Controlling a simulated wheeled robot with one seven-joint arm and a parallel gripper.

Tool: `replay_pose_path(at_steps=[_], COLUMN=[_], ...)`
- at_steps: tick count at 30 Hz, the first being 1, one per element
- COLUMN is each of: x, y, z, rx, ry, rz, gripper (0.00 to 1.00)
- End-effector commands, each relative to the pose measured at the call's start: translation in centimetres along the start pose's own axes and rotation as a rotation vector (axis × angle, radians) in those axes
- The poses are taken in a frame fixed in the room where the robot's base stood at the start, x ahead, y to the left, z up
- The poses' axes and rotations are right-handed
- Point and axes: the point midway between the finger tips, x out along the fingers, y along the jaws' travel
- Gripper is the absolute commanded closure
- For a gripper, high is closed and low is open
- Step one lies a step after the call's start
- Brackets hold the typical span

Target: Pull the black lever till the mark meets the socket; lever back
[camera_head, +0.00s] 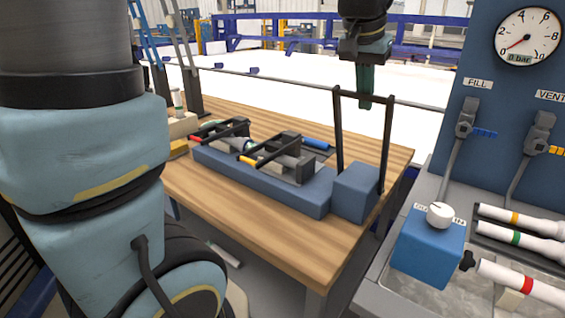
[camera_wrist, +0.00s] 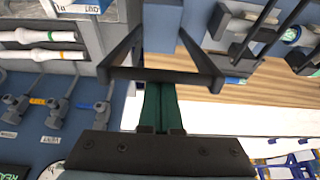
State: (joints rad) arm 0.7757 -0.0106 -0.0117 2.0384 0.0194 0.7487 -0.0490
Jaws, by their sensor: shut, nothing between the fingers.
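The black lever (camera_head: 338,135) is a U-shaped frame standing nearly upright from a blue block (camera_head: 355,192) at the bench's right end. Its crossbar also shows in the wrist view (camera_wrist: 160,75). My gripper (camera_head: 366,104) has green fingers, shut and empty, pointing down at the crossbar. In the wrist view the fingertips (camera_wrist: 160,88) end at the crossbar, which crosses in front of them; I cannot tell whether they touch. A long blue fixture (camera_head: 255,183) holds grey pipe parts under black clamps, with yellow (camera_head: 248,161) and red ends. The mark and socket are too small to make out.
The fixture stands on a wooden bench (camera_head: 230,235). A blue pipe end (camera_head: 317,144) lies behind it. At right are a blue panel with a gauge (camera_head: 527,37) reading near zero, valves, a blue knob box (camera_head: 428,250) and several white pipes.

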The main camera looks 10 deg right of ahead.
Motion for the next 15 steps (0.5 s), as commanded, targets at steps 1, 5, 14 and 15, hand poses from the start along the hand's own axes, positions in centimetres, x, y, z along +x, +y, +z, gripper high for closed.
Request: replay_pose_path(at_steps=[1,5,14,15], x=[0.0,-0.1,-0.2,-0.2], y=[0.0,0.0,0.0,0.0], z=[0.5,1.4,2.0,2.0], rx=[0.0,0.0,0.0,0.0], ry=[0.001,0.0,-0.002,-0.001], rz=[0.0,0.0,0.0,0.0], gripper=[1.0,1.0,1.0,1.0])
